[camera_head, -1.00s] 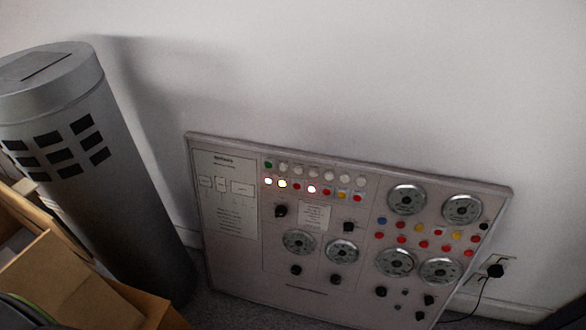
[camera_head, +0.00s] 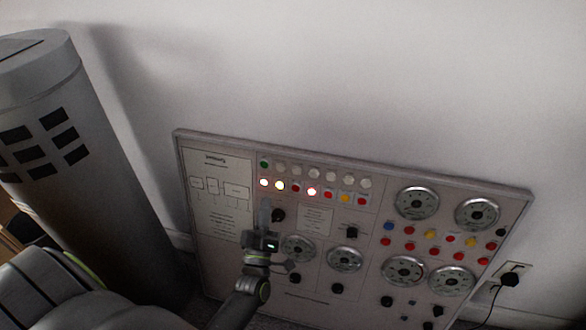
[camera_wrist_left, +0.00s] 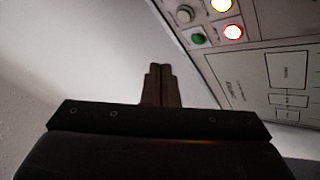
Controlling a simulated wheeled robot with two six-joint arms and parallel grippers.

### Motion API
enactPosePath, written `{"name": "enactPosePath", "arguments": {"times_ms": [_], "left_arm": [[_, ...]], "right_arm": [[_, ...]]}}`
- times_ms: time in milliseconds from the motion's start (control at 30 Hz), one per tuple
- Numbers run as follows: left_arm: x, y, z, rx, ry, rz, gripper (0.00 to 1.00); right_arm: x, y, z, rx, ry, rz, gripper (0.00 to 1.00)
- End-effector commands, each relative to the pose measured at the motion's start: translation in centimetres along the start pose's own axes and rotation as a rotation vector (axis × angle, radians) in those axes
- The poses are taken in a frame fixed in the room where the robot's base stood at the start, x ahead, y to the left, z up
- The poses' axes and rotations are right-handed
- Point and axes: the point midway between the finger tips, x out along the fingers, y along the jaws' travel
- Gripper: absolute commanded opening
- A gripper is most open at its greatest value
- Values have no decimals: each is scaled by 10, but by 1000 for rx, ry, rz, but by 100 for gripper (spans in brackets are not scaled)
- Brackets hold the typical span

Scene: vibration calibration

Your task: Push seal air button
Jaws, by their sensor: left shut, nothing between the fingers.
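A grey control panel (camera_head: 230,262) leans against the wall, with rows of round buttons along its upper part. A green button (camera_head: 264,163) heads the top row, followed by several pale ones. Below it are lit white (camera_head: 264,183) and yellow (camera_head: 280,185) buttons, then red and yellow ones. The labels are too small to read, so I cannot tell which is the seal air button. My left gripper (camera_head: 265,204) is shut and empty, in front of the panel just below the lit buttons. In the left wrist view its closed fingertips (camera_wrist_left: 160,70) point up, with the green button (camera_wrist_left: 198,39) to their right.
Several round gauges (camera_head: 417,203) and black knobs fill the panel's lower and right parts. A tall grey cylinder (camera_head: 95,190) with dark slots stands at the left. A plug (camera_head: 510,280) and cable are at the wall on the right. The wall above is bare.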

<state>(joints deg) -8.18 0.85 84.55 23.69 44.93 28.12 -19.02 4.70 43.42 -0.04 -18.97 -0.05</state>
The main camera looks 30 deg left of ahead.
Motion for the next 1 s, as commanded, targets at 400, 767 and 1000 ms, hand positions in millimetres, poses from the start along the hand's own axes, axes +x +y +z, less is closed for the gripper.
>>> {"name": "enactPosePath", "arguments": {"times_ms": [400, 767, 1000], "left_arm": [[10, 17, -19, -66, 96, 50, 0], [21, 9, -10, -65, 95, 52, 0], [47, -7, 7, -64, 94, 52, 0]], "right_arm": [[3, 0, 0, 0, 0, 1, 36], [10, 0, -3, 0, -1, 1, 36], [20, -1, -10, 1, -1, 2, 36]]}}
